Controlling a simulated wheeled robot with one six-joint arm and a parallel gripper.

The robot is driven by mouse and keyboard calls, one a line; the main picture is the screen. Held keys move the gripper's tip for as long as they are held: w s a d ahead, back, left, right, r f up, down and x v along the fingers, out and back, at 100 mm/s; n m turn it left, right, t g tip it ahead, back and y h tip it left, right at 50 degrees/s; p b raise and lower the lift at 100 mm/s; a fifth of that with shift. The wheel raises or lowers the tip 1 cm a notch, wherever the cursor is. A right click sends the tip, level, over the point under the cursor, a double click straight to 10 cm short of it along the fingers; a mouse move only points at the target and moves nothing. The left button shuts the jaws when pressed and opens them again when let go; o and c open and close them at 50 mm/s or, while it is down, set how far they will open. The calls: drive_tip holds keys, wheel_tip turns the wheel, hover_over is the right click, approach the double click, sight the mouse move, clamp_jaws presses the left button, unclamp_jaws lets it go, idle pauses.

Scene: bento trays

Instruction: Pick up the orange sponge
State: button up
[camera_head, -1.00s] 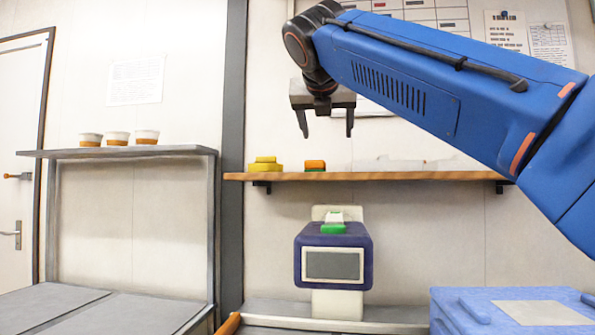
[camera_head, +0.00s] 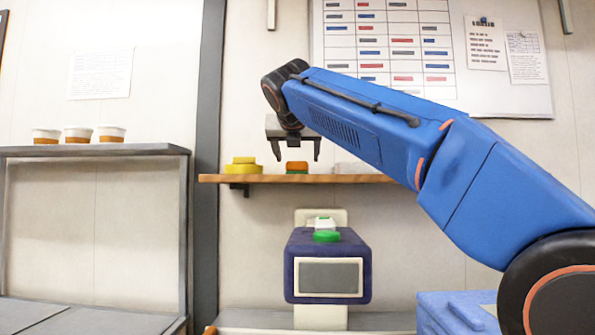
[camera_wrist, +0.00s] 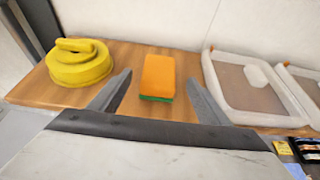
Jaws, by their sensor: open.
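The orange sponge (camera_wrist: 158,75) lies on the wooden shelf, with a green layer along its lower edge. In the wrist view my gripper (camera_wrist: 158,90) is open, with one finger on each side of the sponge in the picture. I cannot tell how far above it the fingers are. In the head view the sponge (camera_head: 297,167) sits on the shelf, and my open gripper (camera_head: 295,157) hangs pointing down in front of it, partly overlapping it in the picture.
A yellow round object (camera_wrist: 78,65) stands left of the sponge on the shelf (camera_wrist: 120,58). Clear trays (camera_wrist: 262,113) are close on its right. A wall is behind the shelf. A blue machine (camera_head: 328,245) with a green top is below. Several cups (camera_head: 78,134) stand on the left shelf.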

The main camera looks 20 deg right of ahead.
drive_tip(key=shift+x, duration=3.3)
drive_tip(key=c, duration=1.2)
drive_tip(key=shift+r, duration=0.1)
wheel_tip(320, 180, up, 9)
drive_tip(key=shift+w+a, duration=0.1)
drive_tip(key=shift+r, duration=0.45)
